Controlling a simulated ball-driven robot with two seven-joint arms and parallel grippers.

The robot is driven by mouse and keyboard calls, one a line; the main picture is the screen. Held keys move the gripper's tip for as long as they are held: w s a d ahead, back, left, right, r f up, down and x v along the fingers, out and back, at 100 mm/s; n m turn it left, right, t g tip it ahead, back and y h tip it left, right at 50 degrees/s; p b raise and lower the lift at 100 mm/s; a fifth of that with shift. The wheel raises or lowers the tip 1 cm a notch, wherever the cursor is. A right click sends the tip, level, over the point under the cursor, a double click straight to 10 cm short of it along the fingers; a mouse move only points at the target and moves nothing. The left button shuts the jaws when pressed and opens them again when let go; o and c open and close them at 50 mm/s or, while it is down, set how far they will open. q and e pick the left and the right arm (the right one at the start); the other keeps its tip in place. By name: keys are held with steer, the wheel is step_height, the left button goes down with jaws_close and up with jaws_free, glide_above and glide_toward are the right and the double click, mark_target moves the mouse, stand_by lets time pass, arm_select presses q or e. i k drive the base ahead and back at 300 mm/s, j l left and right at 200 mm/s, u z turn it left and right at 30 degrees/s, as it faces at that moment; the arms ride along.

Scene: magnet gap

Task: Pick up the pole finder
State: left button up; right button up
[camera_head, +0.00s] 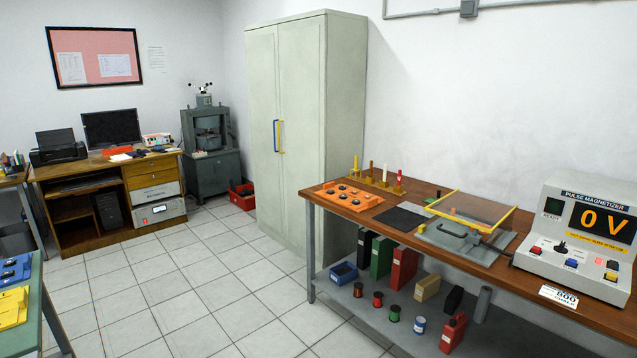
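Neither of my grippers is in view. I cannot pick out a thing that is surely the pole finder. The wooden-topped bench (425,188) at right carries an orange tray (361,207) with several dark round pieces, and a row of small upright items (385,177) with red, yellow and white parts behind it. To their right are a black mat (400,218) and a grey fixture (452,238) with a yellow-edged clear cover. At the far right stands the pulse magnetizer (570,247), its display reading 0 V.
A lower shelf (385,325) under the bench holds binders, spools and a blue bin. A tall cabinet (290,120) stands behind the bench. A desk (110,185) with a monitor is at back left. A green-edged table (32,320) is at front left. The tiled floor (190,290) between is clear.

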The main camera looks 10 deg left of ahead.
mark_target(356, 169)
steer(key=i+j+u, duration=0.15)
steer(key=i, duration=1.15)
steer(key=i+u, duration=0.25)
steer(key=i, duration=0.3)
steer(key=i+u, duration=0.3)
steer(key=i, duration=0.3)
steer(key=i+l+u, duration=0.25)
steer(key=i, duration=0.3)
steer(key=i+j+u, duration=0.1)
steer(key=i+u, duration=0.35)
steer(key=i, duration=0.95)
steer(key=i+z, duration=0.5)
steer(key=i+j+z, duration=0.1)
steer(key=i+z, duration=0.4)
steer(key=k, duration=0.1)
